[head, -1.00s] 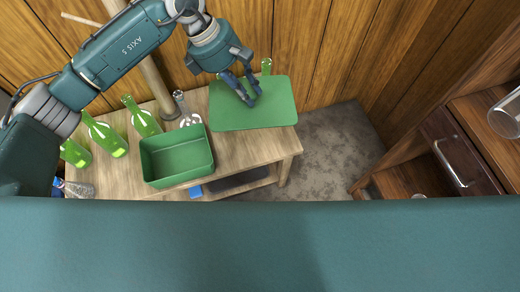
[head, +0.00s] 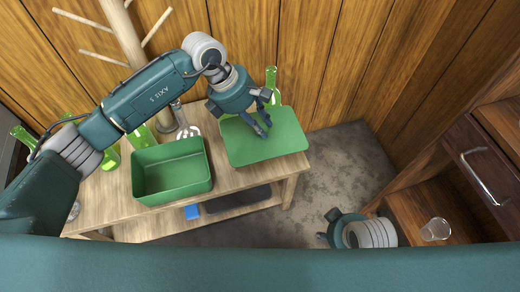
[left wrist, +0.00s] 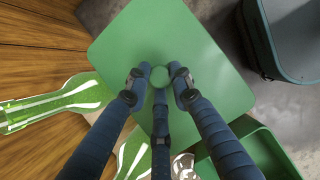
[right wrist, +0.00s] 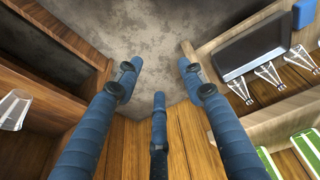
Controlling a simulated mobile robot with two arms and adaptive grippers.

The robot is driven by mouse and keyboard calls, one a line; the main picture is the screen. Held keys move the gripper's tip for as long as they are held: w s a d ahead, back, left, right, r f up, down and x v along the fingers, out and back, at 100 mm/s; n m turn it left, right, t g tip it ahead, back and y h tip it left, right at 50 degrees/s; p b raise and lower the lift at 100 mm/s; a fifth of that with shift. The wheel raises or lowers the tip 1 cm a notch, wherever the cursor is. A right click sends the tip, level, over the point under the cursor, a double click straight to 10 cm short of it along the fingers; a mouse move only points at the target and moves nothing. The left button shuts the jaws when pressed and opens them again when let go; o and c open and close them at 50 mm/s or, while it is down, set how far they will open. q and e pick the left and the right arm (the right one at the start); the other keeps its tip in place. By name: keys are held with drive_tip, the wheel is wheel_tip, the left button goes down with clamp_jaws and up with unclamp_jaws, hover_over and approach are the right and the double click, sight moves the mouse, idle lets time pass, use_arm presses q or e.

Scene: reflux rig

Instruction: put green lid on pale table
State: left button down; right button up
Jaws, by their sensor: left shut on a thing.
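The green lid (head: 290,140) is a flat rounded rectangle over the right end of the pale table (head: 110,195). My left gripper (head: 262,128) comes down on the lid from above, and its fingers are closed on the lid's round knob (left wrist: 159,77). The lid (left wrist: 195,35) fills the middle of the left wrist view. I cannot tell whether its underside touches the table. My right gripper (right wrist: 157,75) has its fingers apart with nothing between them, over the floor to the right of the table; its arm end shows in the head view (head: 328,228).
An open green box (head: 172,185) stands on the table left of the lid. Green bottles (head: 271,85) and a clear flask (head: 185,128) stand near the back. A brown cabinet (head: 470,150) with a glass (head: 435,229) is at the right. Bare floor (head: 340,170) lies between.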

sight(256, 136)
use_arm(q)
wheel_tip(256, 136, down, 3)
drive_tip(key=shift+r+b, duration=0.2)
drive_tip(key=shift+b, duration=0.4)
wheel_tip(256, 136, down, 3)
drive_tip(key=shift+r+b, duration=0.2)
drive_tip(key=shift+b, duration=0.65)
use_arm(e)
drive_tip(key=v, duration=0.4)
use_arm(q)
drive_tip(key=shift+f+b, duration=0.4)
drive_tip(key=shift+f, duration=0.5)
wheel_tip(256, 136, down, 2)
drive_tip(key=shift+f+b, duration=0.25)
drive_tip(key=shift+b, duration=0.6)
drive_tip(key=shift+f+b, duration=0.5)
drive_tip(key=shift+f, duration=0.25)
use_arm(e)
drive_tip(key=w+a+r+t+y, duration=0.1)
drive_tip(key=w+r+t, duration=0.3)
drive_tip(key=w, duration=0.4)
drive_tip(key=w+a+r+t+y, duration=0.1)
drive_tip(key=w+a+r+t, duration=0.3)
drive_tip(key=w+r, duration=0.2)
drive_tip(key=shift+w+t, duration=0.4)
drive_tip(key=shift+w, duration=0.5)
